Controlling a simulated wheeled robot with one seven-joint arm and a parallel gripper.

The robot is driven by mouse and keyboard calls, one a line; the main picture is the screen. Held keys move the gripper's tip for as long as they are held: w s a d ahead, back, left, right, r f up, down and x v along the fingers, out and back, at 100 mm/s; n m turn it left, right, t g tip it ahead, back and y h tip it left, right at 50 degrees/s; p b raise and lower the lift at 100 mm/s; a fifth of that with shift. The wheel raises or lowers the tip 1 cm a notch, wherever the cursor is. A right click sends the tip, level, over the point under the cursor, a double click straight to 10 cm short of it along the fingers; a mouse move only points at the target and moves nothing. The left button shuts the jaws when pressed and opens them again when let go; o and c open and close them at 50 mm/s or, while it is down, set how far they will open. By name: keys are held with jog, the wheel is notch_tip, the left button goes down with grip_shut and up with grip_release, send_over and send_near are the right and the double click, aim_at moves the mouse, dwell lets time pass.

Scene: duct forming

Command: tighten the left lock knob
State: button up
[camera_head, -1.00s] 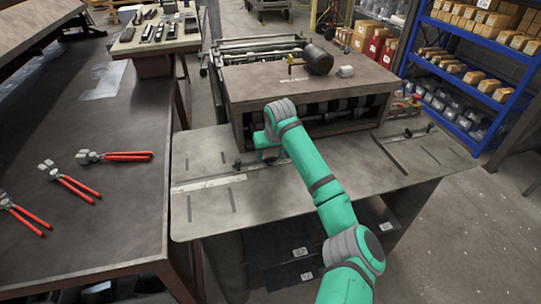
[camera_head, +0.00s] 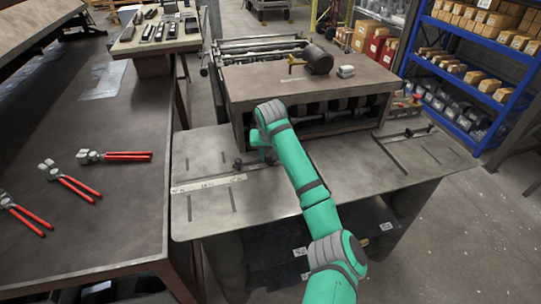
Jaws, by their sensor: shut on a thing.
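My gripper (camera_head: 266,158) is low over the left part of the machine's front table, just in front of the roller housing. It is small in view and partly covered by my wrist. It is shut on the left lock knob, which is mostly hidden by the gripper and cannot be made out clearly. A dark upright fitting (camera_head: 238,164) stands just left of the gripper, beside the left guide bar with its pale scale strip (camera_head: 208,184). How far the knob is turned cannot be seen.
A right guide (camera_head: 392,152) lies on the front table (camera_head: 330,185). A workbench (camera_head: 90,220) with red-handled pliers (camera_head: 127,155) stands left. Blue shelving (camera_head: 470,70) stands right.

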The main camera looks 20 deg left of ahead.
dwell(0.3)
jog(key=o, duration=1.1)
jog(key=shift+c, duration=0.2)
jog(key=shift+r, duration=0.1)
jog(key=v, duration=1)
jog(key=shift+s+r, duration=0.15)
jog(key=shift+r, duration=0.15)
